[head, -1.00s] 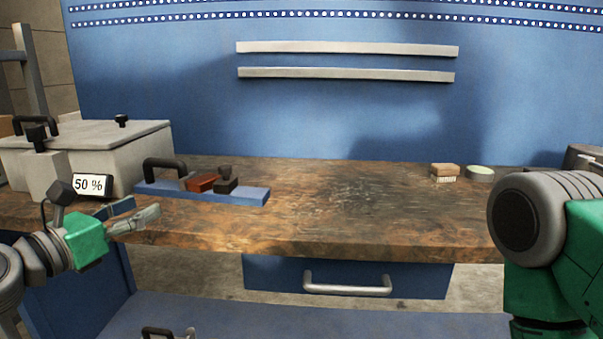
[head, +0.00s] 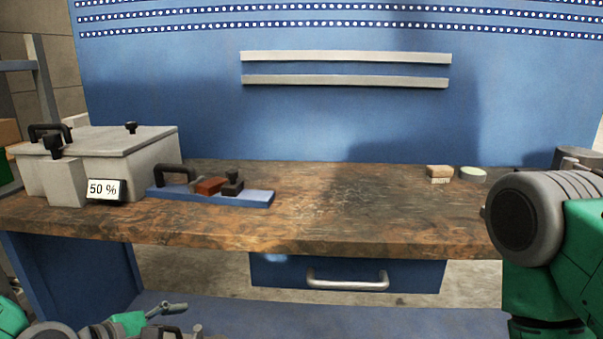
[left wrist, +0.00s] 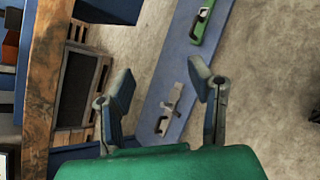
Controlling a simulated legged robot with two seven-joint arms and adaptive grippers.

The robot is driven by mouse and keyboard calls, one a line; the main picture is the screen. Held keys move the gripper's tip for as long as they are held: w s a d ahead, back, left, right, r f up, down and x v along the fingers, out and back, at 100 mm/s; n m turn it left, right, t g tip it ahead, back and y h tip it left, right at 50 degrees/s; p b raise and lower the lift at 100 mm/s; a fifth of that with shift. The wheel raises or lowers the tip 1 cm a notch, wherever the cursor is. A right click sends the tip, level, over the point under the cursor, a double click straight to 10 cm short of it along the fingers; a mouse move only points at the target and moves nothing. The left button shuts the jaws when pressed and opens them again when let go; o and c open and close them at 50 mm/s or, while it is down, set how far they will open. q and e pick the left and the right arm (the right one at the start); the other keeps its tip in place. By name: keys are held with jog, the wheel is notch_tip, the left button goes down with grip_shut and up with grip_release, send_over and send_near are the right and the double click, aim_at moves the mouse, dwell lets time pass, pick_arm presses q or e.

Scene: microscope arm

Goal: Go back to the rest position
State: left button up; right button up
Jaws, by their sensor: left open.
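My left gripper (head: 168,310) is low at the lower left of the head view, below the front edge of the wooden bench top (head: 330,240). In the left wrist view its two fingers (left wrist: 160,80) are spread apart with nothing between them. Beyond them lies a blue lower surface with a grey part (left wrist: 172,108) and a green part (left wrist: 203,22) on it. My right arm (head: 560,240) fills the right side of the head view; its gripper is not seen.
A grey lidded box (head: 115,155) with a "50 %" display (head: 106,190) stands on the bench's left. A brush (head: 439,174) and a round tin (head: 473,174) sit at the right. A drawer (head: 400,275) hangs below. The bench middle is clear.

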pick_arm(q)
jog(key=s+f+m+g+y+p, duration=0.2)
jog(key=s+f+m+g, duration=0.2)
jog(key=s+f+m, duration=0.35)
jog(key=s+a+f+m+g+y+p, duration=0.1)
jog(key=s+a+f+m+g+y, duration=0.1)
jog(key=s+m, duration=0.5)
jog(key=s+a+f+m+g+y+p, duration=0.2)
jog(key=s+a+f+m, duration=0.3)
jog(key=s, duration=0.6)
notch_tip(320, 180, down, 2)
jog(key=shift+s+a+f+m+g+y, duration=0.2)
jog(key=shift+s+m+g+y, duration=0.3)
jog(key=shift+m, duration=0.55)
jog(key=shift+w, duration=0.3)
